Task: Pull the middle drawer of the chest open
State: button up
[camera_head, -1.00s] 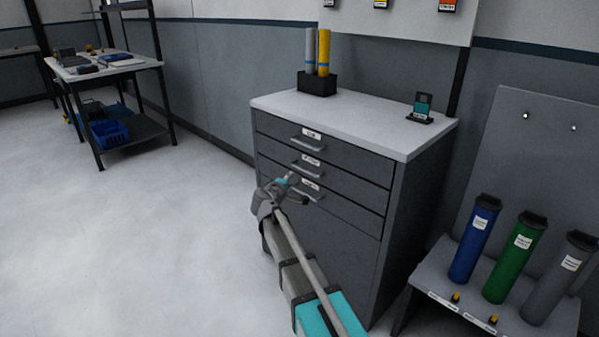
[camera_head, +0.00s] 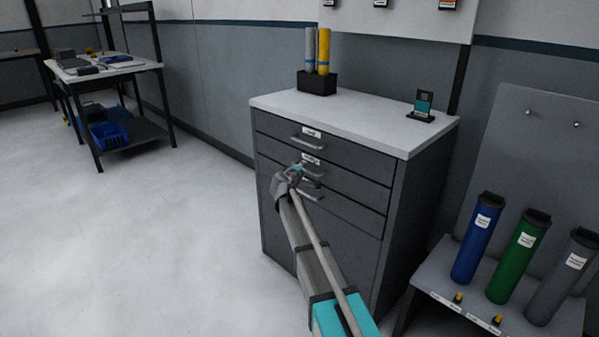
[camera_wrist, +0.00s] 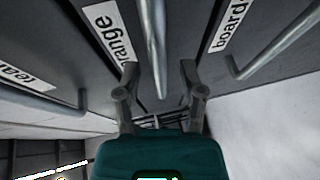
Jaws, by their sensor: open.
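The grey chest (camera_head: 330,240) has a white top and a stack of drawers with bar handles and white labels. The middle drawer (camera_head: 355,186) is closed, its face flush with the drawers around it. Its handle (camera_head: 316,174) is partly hidden by my gripper (camera_head: 297,169) in the head view. In the wrist view the middle handle (camera_wrist: 153,45) runs between the two fingers of my gripper (camera_wrist: 160,72). The fingers are open, one on each side of the bar, and no firm contact shows. The label (camera_wrist: 110,32) beside this handle reads partly "range".
In the wrist view, the handle above (camera_wrist: 45,100) and the handle below (camera_wrist: 270,50) flank the middle one. A black holder (camera_head: 317,84) with rolls and a small device (camera_head: 424,104) stand on the chest. A tube rack (camera_head: 430,275) stands at right.

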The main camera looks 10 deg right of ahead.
jog(key=shift+w+d, duration=0.2)
jog(key=shift+w, duration=0.05)
grip_shut()
